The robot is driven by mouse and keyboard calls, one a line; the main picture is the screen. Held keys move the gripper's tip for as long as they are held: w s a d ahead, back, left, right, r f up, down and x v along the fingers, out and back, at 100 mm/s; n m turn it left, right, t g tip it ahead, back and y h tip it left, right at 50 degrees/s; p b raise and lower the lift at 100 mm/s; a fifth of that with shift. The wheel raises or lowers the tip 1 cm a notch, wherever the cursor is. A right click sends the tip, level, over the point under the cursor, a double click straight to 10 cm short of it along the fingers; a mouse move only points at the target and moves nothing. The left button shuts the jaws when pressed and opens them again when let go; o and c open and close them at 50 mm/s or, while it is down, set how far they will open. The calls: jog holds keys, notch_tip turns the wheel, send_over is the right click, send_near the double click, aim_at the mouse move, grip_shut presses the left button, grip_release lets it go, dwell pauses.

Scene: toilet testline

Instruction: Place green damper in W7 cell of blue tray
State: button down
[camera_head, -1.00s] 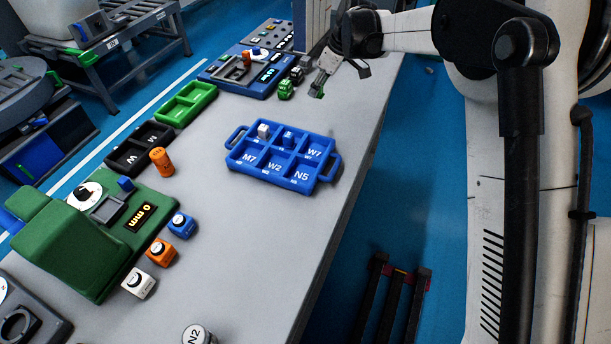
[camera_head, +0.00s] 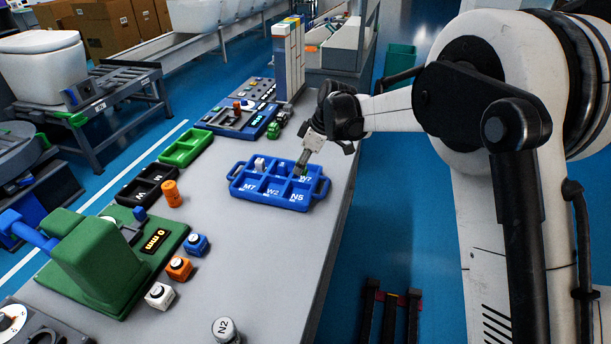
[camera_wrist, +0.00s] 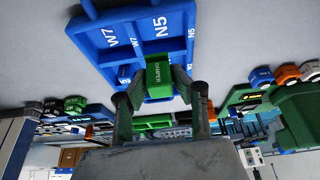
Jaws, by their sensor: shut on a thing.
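The blue tray (camera_head: 311,199) lies on the grey table, with handles at its left and right ends. Its labels read M7, W2 and N5 in the near row and W7 at the far right. My gripper (camera_head: 301,169) is over the far right part of the tray, by the W7 label. In the wrist view my gripper (camera_wrist: 160,92) is shut on the green damper (camera_wrist: 159,74), which reads "DAMPER". The tray (camera_wrist: 112,66) shows behind it there, with W7 and N5 readable. The gripper hides the damper in the head view. I cannot tell its height above the cell.
A white block (camera_head: 260,163) and a blue block (camera_head: 283,168) sit in the tray's far row. Left are a green tray (camera_head: 184,148), a black tray (camera_head: 146,185) and a green device (camera_head: 105,255). The table in front of the blue tray is largely clear.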

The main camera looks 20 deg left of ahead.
send_over(302, 178)
jog(key=d, duration=0.1)
notch_tip(302, 178, down, 5)
jog(key=shift+w+d+f, duration=0.1)
jog(key=shift+f, duration=2)
jog(key=shift+f, duration=0.1)
jog(key=c, duration=1.9)
grip_release()
jog(key=shift+f, duration=0.1)
jog(key=shift+o, duration=0.7)
jog(key=shift+r, duration=0.25)
jog(key=v, duration=1.2)
